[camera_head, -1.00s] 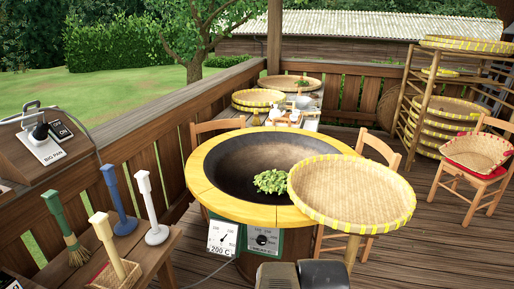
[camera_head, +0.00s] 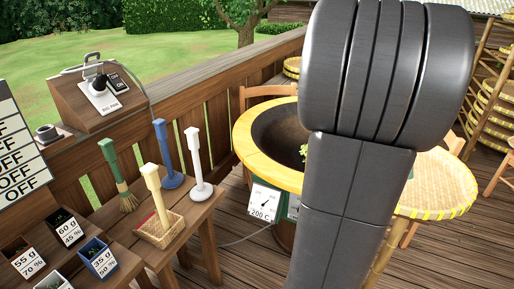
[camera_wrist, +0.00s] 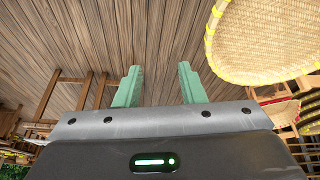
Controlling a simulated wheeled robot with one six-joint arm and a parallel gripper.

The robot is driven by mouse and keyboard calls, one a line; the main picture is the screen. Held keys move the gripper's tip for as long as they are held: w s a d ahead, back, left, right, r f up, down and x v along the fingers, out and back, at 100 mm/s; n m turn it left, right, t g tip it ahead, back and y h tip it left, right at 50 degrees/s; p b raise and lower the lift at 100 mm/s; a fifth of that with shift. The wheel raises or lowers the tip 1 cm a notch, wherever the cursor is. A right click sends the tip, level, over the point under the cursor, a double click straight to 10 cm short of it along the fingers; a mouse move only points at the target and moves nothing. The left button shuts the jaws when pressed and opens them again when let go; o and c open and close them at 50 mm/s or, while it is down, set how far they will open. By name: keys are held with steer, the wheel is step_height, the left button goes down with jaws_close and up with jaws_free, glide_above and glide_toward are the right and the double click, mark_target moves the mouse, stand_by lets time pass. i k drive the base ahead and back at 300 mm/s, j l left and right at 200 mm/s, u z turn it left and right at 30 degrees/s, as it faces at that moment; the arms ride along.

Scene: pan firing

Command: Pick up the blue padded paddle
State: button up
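In the head view my arm fills the right middle and the gripper itself cannot be made out.
A cream-handled tool (camera_head: 155,190) stands in a small basket (camera_head: 158,232) in front of the paddles. Small labelled boxes (camera_head: 66,229) sit nearer. The yellow-rimmed pan (camera_head: 253,150) is partly behind my arm. A large woven tray (camera_wrist: 265,35) is close to my gripper, at right in the wrist view.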

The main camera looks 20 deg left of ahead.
mark_target(172, 179)
steer(key=i+j+u, duration=0.1)
steer(key=i+j, duration=0.2)
steer(key=i+j+u, duration=0.1)
steer(key=i+j, duration=0.15)
steer(key=i, duration=0.25)
steer(key=i+j, duration=0.25)
steer(key=i, duration=0.15)
steer(key=u, duration=2.6)
